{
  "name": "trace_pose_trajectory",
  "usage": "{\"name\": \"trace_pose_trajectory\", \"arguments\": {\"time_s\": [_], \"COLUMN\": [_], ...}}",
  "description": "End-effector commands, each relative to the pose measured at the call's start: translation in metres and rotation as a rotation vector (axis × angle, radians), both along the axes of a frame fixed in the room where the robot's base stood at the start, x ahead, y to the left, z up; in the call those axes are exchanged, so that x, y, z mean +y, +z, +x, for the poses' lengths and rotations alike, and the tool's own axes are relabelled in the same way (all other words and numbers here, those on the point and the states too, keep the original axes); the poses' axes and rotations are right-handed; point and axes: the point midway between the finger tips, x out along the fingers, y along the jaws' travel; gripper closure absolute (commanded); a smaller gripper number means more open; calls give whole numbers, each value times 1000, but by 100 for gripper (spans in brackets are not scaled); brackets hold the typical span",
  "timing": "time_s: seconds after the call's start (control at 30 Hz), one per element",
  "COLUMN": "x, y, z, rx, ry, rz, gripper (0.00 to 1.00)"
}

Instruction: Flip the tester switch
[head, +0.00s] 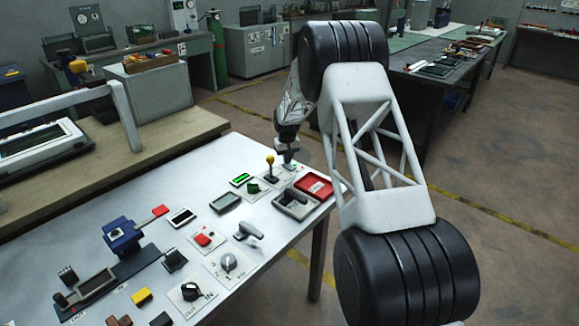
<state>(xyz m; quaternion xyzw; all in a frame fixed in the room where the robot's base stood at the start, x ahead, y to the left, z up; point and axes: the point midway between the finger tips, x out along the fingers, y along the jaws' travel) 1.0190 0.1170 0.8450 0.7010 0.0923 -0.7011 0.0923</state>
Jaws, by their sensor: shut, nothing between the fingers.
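A light-topped test bench (150,192) carries several switches and small panels. My gripper (288,163) points down at the bench's far right corner, close above or touching a small pale plate with a green spot; the gap is too small to judge. It is shut and holds nothing visible. A yellow-knobbed lever (270,160) stands upright just left of it. I cannot tell which control is the tester switch; the one under my gripper is mostly hidden.
Nearer are a grey lever (248,231), a red button (203,239), a rotary knob (229,262) and a blue vise-like device (122,235). My arm hides part of the right edge.

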Motion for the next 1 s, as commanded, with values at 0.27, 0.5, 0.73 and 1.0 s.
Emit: {"name": "trace_pose_trajectory", "arguments": {"time_s": [0.27, 0.5, 0.73, 1.0], "x": [0, 0, 0, 0], "y": [-3, -6, -8, -8], "z": [0, 0, 0, 0], "rx": [0, 0, 0, 0], "ry": [0, 0, 0, 0], "rz": [0, 0, 0, 0], "gripper": [100, 100, 100, 100]}}
